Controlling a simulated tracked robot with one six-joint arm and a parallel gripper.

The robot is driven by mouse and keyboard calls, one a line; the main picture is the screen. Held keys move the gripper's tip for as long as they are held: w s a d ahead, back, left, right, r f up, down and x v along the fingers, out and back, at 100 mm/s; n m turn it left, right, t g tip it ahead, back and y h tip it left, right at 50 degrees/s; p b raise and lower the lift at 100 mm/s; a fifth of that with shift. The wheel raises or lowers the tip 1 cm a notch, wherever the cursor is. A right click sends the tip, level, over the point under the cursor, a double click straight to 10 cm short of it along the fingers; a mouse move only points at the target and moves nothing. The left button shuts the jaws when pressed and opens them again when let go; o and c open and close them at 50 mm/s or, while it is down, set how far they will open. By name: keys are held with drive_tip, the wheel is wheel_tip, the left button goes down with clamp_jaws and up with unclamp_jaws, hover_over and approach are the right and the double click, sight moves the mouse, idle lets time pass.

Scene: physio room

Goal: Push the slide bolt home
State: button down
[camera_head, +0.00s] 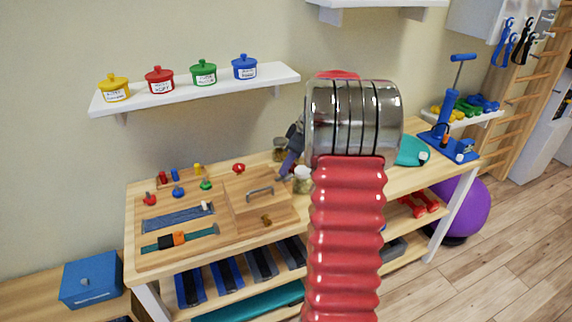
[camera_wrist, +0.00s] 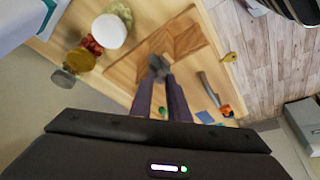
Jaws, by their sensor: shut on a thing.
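My gripper (camera_wrist: 160,70) is shut, its two dark fingers meeting at grey tips over the wooden activity board in the wrist view. In the head view my gripper (camera_head: 283,175) reaches down to the board's right end, beside the raised wooden box; my red arm stands just right of it. The slide bolt is not clearly visible; the part between the fingertips is small and mostly hidden by them. The wooden board (camera_head: 160,255) lies on the table. The box's grey handle (camera_head: 260,190) and a small brass fitting (camera_head: 266,220) are left of my gripper.
Jars, one with a white lid (camera_wrist: 109,31), stand close beside the board. The board also bears coloured knobs (camera_head: 178,191), a blue zip strip (camera_head: 178,218) and a buckle strap (camera_head: 178,239). A shelf with several pots (camera_head: 204,71) hangs above. A blue device (camera_head: 447,140) stands at the table's right.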

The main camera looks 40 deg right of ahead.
drive_tip(key=shift+w+a, duration=0.1)
drive_tip(key=shift+a, duration=0.25)
drive_tip(key=c, duration=1.9)
unclamp_jaws()
drive_tip(key=shift+w, duration=0.1)
drive_tip(key=shift+o, duration=0.9)
drive_tip(key=shift+d+r, duration=0.1)
drive_tip(key=v, duration=1.3)
drive_tip(key=shift+s+r, duration=0.2)
drive_tip(key=shift+s, duration=0.1)
drive_tip(key=shift+d, duration=0.1)
